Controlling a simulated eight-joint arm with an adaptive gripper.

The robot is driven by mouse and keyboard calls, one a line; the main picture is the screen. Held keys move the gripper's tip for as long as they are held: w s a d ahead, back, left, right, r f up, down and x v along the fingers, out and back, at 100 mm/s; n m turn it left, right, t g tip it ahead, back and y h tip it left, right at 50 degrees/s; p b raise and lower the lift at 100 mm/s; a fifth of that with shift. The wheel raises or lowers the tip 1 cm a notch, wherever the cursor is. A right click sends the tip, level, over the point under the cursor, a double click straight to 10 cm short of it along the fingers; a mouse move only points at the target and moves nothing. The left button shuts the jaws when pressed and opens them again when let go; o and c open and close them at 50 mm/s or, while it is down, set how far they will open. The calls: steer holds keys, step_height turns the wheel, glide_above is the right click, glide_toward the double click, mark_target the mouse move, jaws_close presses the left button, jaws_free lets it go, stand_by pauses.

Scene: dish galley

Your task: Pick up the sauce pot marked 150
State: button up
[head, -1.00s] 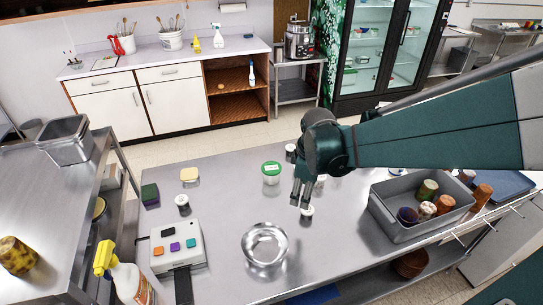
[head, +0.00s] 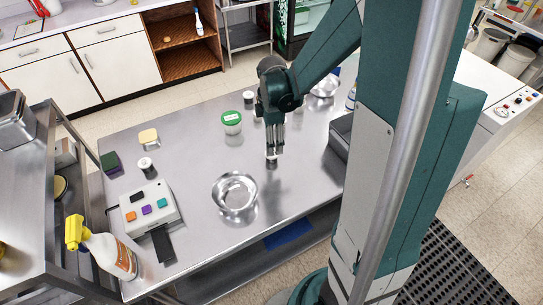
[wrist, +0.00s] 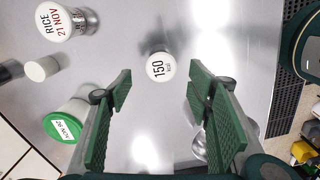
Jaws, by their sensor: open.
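The sauce pot marked 150 (wrist: 160,67) shows in the wrist view as a round white lid with dark print. It lies ahead of my fingers, in line with the gap between them. My gripper (wrist: 160,95) is open and empty, its green ribbed fingers spread to either side. In the head view my gripper (head: 275,150) points down just above a small white-topped pot (head: 271,161) on the steel table, and partly covers it. I cannot read that pot's marking there.
A green-lidded tub (head: 232,122), a steel bowl (head: 235,194) and a small pot (head: 249,97) stand nearby. The wrist view shows a lid reading RICE 21 NOV (wrist: 53,20). A button box (head: 150,207) and spray bottle (head: 110,255) are at left. A grey bin (head: 340,137) is at right.

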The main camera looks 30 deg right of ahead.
steer(key=shift+f, duration=0.1)
steer(key=shift+f, duration=1.2)
steer(key=shift+s+f+b, duration=0.1)
steer(key=shift+f+b, duration=0.25)
steer(key=shift+f, duration=2.25)
steer(key=shift+c, duration=0.7)
steer(key=c, duration=0.9)
